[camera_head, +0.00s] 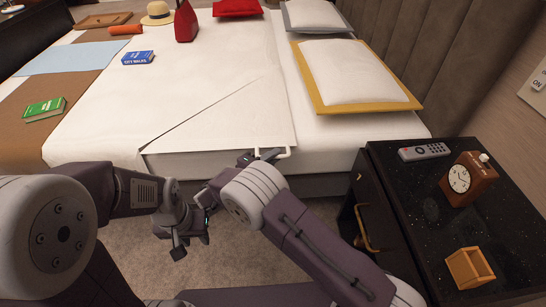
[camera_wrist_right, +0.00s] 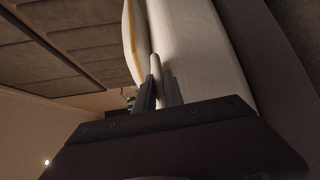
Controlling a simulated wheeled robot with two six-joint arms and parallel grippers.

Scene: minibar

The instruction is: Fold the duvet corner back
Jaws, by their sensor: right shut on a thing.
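The white duvet (camera_head: 185,85) covers the bed. A diagonal line crosses it, and to the right of that line a white triangular flap (camera_head: 235,125) reaches the bed's near edge. My right gripper (camera_head: 262,155) is at this near edge, at the flap's lower right, shut on a thin white tab at the duvet corner (camera_head: 287,154). In the right wrist view the white piece (camera_wrist_right: 155,67) stands between the two dark fingers. My left gripper (camera_head: 170,243) hangs above the carpet in front of the bed, empty, its fingers apart.
A black nightstand (camera_head: 425,215) at right holds a remote (camera_head: 424,151), a clock (camera_head: 466,180) and a wooden holder (camera_head: 470,268). Pillows (camera_head: 350,72) lie at the headboard.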

